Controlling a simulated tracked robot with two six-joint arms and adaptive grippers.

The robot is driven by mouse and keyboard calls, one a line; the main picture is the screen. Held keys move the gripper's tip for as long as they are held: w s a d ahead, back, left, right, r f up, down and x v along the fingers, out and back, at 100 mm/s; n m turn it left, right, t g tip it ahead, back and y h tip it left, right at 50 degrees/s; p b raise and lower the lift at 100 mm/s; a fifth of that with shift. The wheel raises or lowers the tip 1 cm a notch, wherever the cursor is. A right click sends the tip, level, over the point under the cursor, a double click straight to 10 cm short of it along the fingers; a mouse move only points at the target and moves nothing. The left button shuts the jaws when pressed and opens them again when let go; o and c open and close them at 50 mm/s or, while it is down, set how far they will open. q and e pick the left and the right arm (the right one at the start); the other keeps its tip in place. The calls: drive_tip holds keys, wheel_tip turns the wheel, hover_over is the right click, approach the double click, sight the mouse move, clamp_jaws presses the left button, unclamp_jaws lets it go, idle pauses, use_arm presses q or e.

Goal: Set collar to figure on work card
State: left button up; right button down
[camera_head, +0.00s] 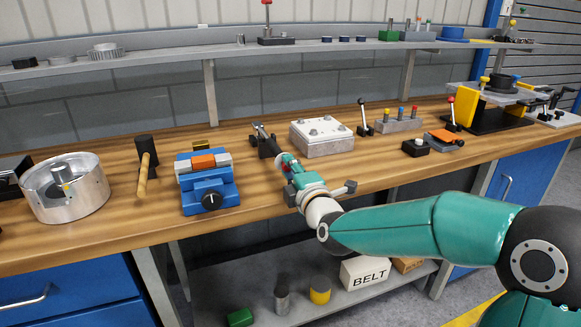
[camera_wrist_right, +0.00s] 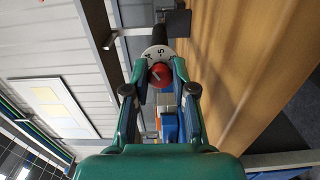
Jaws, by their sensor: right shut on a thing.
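A dark bench device (camera_head: 264,142) stands on the wooden bench, left of the white block. Its end faces my right wrist camera: a white collar (camera_wrist_right: 157,52) with dark figures, a "5" among them, around a red knob (camera_wrist_right: 160,74). My right gripper (camera_head: 287,161) is at this end of the device. In the wrist view its fingers (camera_wrist_right: 160,68) lie on either side of the collar and red knob, shut on it. The figure against any mark cannot be read surely. No readable work card shows. My left gripper is out of view.
A blue vise (camera_head: 207,190) with an orange piece, a mallet (camera_head: 146,165) and a metal drum (camera_head: 64,187) stand to the left. A white bolted block (camera_head: 321,137) stands close on the right. In the wrist view a pale panel (camera_wrist_right: 62,104) with coloured patches hangs on the wall, unreadable.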

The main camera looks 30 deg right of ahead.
drive_tip(key=shift+n, duration=0.9)
drive_tip(key=c, duration=0.9)
unclamp_jaws()
drive_tip(key=shift+c, duration=0.2)
drive_tip(key=shift+s, duration=0.1)
drive_tip(key=v, duration=1.2)
drive_tip(key=shift+a, duration=0.1)
